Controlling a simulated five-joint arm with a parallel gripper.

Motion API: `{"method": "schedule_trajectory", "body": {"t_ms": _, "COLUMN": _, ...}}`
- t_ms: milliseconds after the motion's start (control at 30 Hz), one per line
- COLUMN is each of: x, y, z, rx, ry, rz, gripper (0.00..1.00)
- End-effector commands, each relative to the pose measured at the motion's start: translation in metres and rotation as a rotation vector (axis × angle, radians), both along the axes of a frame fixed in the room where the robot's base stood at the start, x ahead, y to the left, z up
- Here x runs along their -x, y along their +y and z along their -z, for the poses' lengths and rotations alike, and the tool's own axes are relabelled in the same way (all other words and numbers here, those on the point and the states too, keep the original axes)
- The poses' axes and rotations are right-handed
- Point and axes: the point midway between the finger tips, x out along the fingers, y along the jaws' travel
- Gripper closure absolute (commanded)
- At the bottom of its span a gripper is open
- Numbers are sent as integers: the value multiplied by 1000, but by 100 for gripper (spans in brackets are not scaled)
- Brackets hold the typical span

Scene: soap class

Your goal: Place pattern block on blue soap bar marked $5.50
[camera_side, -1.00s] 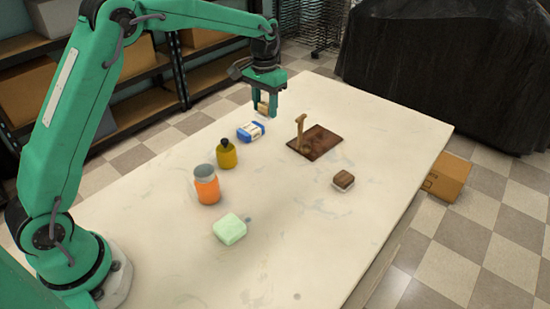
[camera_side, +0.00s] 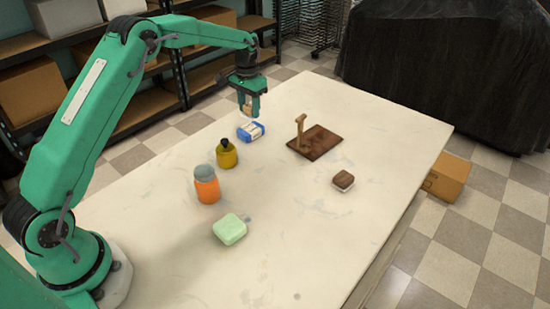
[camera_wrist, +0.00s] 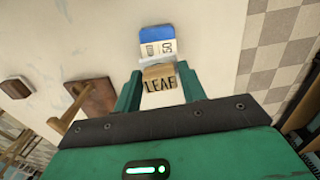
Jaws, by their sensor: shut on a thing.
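My gripper (camera_side: 249,113) is shut on a small tan wooden block (camera_wrist: 160,86), whose face reads LEAF in the wrist view. In the side view the block (camera_side: 248,110) shows between the fingers. The blue soap bar (camera_side: 246,134) lies flat on the table just below the gripper, with a white label band around it. In the wrist view the bar (camera_wrist: 157,34) lies just beyond the block, which overlaps its near end. I cannot tell whether block and bar touch.
An olive bottle (camera_side: 226,155), an orange jar (camera_side: 206,188) and a pale green bar (camera_side: 229,230) stand nearer my base. Right of the blue bar lies a brown board (camera_side: 322,143) with a wooden handle (camera_side: 299,126). A brown-topped block (camera_side: 343,179) sits farther right. The front table is clear.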

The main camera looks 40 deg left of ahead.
Motion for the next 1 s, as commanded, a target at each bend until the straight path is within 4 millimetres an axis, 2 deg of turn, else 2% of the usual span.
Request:
{"method": "schedule_trajectory", "body": {"t_ms": 433, "x": 0, "y": -1, "z": 38, "rx": 0, "ry": 2, "rz": 0, "gripper": 85}}
{"method": "schedule_trajectory", "body": {"t_ms": 900, "x": 0, "y": -1, "z": 43, "rx": 0, "ry": 1, "rz": 0, "gripper": 85}}
{"method": "schedule_trajectory", "body": {"t_ms": 933, "x": 0, "y": -1, "z": 43, "rx": 0, "ry": 0, "rz": 0, "gripper": 55}}
{"method": "schedule_trajectory", "body": {"t_ms": 1000, "x": 0, "y": -1, "z": 43, "rx": 0, "ry": 0, "rz": 0, "gripper": 42}}
